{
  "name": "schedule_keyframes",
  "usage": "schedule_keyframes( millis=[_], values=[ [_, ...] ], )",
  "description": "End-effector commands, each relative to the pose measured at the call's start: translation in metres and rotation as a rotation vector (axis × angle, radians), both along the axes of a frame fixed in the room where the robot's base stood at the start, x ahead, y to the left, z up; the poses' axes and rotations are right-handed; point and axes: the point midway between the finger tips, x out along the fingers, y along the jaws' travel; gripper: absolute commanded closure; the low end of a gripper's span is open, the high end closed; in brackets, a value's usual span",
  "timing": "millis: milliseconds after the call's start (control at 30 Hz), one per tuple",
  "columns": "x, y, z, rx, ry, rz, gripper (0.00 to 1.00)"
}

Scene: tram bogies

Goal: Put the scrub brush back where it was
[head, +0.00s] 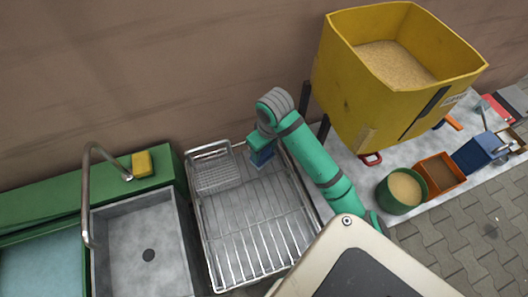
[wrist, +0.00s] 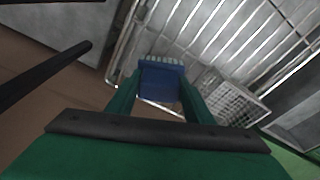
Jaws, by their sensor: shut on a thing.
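The scrub brush, a blue block with pale bristles, shows in the wrist view (wrist: 162,82) between the green fingers of my gripper (wrist: 160,92). My gripper is shut on it. In the head view the blue brush (head: 262,157) is under the end of my green arm, over the back right part of the wire dish rack (head: 222,238). I cannot tell whether the brush touches the rack. The rack has a mesh basket (head: 215,174) at its back left, to the left of the brush.
A grey sink (head: 140,235) with a tap (head: 88,190) stands left of the rack. A yellow sponge (head: 142,163) lies on the green ledge behind it. A large yellow hopper of sand (head: 355,85) rises to the right of my arm. Several small containers stand beyond it.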

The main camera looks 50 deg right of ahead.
Motion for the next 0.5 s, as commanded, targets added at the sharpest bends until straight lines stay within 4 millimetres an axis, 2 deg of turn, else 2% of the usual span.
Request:
schedule_keyframes(
  millis=[100, 500],
  values=[
    [-0.001, 0.0, -0.014, 0.001, 0.001, 0.0, 0.71],
    [0.0, 0.0, -0.018, 0.0, 0.0, -0.001, 0.71]
  ],
)
